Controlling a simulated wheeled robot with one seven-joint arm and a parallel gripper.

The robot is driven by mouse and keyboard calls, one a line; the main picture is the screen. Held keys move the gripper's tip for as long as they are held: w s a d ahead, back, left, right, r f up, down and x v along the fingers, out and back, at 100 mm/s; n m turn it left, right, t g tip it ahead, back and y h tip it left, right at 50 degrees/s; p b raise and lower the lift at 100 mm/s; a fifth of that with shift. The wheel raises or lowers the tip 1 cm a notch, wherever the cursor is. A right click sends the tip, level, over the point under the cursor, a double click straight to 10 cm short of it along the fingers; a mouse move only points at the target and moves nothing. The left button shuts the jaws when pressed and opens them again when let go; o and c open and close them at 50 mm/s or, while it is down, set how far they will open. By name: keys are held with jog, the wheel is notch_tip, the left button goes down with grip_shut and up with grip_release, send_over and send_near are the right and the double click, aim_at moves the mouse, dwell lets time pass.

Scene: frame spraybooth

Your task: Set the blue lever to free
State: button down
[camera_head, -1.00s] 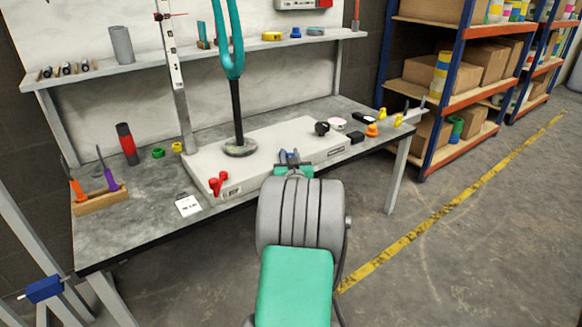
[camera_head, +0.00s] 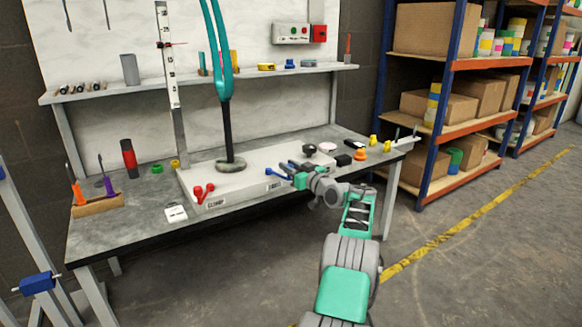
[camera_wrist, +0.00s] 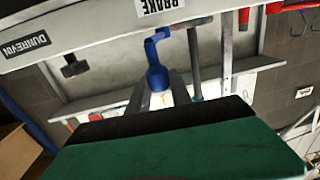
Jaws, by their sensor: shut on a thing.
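The blue lever (camera_head: 275,172) is mounted on the front face of the pale base block (camera_head: 222,199) on the workbench. In the wrist view, the blue lever (camera_wrist: 158,72) has a cranked arm ending in a thick round grip, beside a BRAKE label (camera_wrist: 160,8). My gripper (camera_head: 287,174) reaches the lever from the right and is shut on its grip end. The fingertips are small and partly hidden in the head view. I cannot read a free mark in any view.
A red lever (camera_head: 203,191) sits on the block's front left. A teal fork on a black post (camera_head: 228,130) rises from the block. A black knob (camera_head: 309,149) and orange and yellow pieces stand to the right. Shelving (camera_head: 430,140) is at right; the floor in front is open.

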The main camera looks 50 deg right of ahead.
jog(key=shift+w+d+n+y+p, duration=0.1)
jog(key=shift+d+n+y+p, duration=0.3)
jog(key=shift+y+p, duration=0.2)
dwell(0.3)
jog(key=c, duration=1.4)
grip_release()
jog(key=shift+w+a+f, duration=0.1)
jog(key=shift+w+a, duration=0.05)
jog(key=shift+c, duration=0.2)
jog(key=o, duration=0.3)
jog(key=shift+s+d, duration=0.2)
jog(key=shift+s, duration=0.25)
jog(key=s+p, duration=0.1)
jog(key=s, duration=0.6)
jog(key=shift+a+p, duration=0.35)
jog(key=shift+p, duration=0.05)
